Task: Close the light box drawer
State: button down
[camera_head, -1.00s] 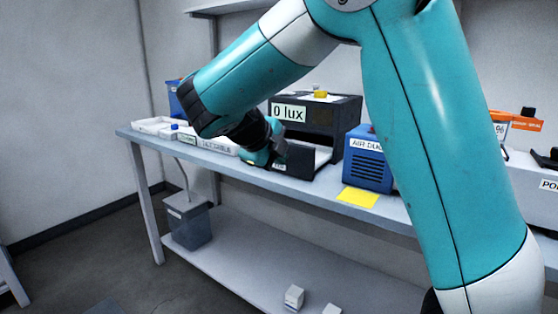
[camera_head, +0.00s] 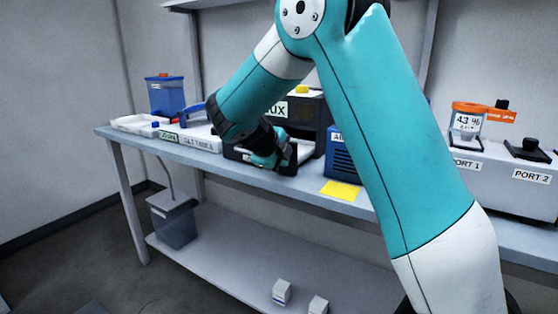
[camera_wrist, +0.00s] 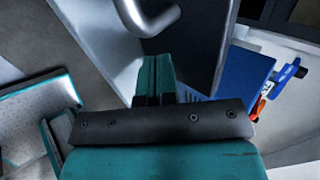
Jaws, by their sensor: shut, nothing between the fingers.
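The light box (camera_head: 307,112) is a dark box on the bench, its lux label partly hidden by my arm. Its drawer (camera_head: 304,151) stands out of the front, with a pale inside showing. My gripper (camera_head: 286,157) is at the drawer's dark front, which it partly covers. In the wrist view my teal fingers (camera_wrist: 155,75) are together and empty, beside a dark panel (camera_wrist: 195,35) that looks like the drawer front. A curved silver handle (camera_wrist: 150,18) lies just beyond the fingertips. I cannot tell whether the fingers touch the panel.
A blue box (camera_head: 341,152) stands close right of the drawer, with a yellow note (camera_head: 341,190) before it. A grey unit with ports (camera_head: 490,176) is at right.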

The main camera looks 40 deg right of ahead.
jog(key=shift+d, duration=0.1)
jog(key=w+d+b, duration=0.1)
jog(key=d, duration=0.3)
jog(key=w+d, duration=0.2)
jog(key=d, duration=0.2)
jog(key=w+d+b, duration=0.1)
jog(key=d, duration=0.3)
jog(key=shift+w+d+b, duration=0.2)
jog(key=shift+d+b, duration=0.1)
jog(key=shift+w+d+r, duration=0.1)
jog(key=shift+w, duration=0.15)
jog(key=shift+d, duration=0.15)
jog(key=shift+s+a+b, duration=0.1)
jog(key=shift+a+b, duration=0.1)
jog(key=shift+b, duration=0.1)
jog(key=a, duration=0.1)
jog(key=s+a+b, duration=0.1)
jog(key=a, duration=0.1)
jog(key=a+b, duration=0.1)
jog(key=shift+s+a+r, duration=0.25)
jog(key=shift+a+r, duration=0.05)
jog(key=shift+a, duration=0.1)
jog(key=p+v, duration=0.1)
jog(key=v, duration=0.8)
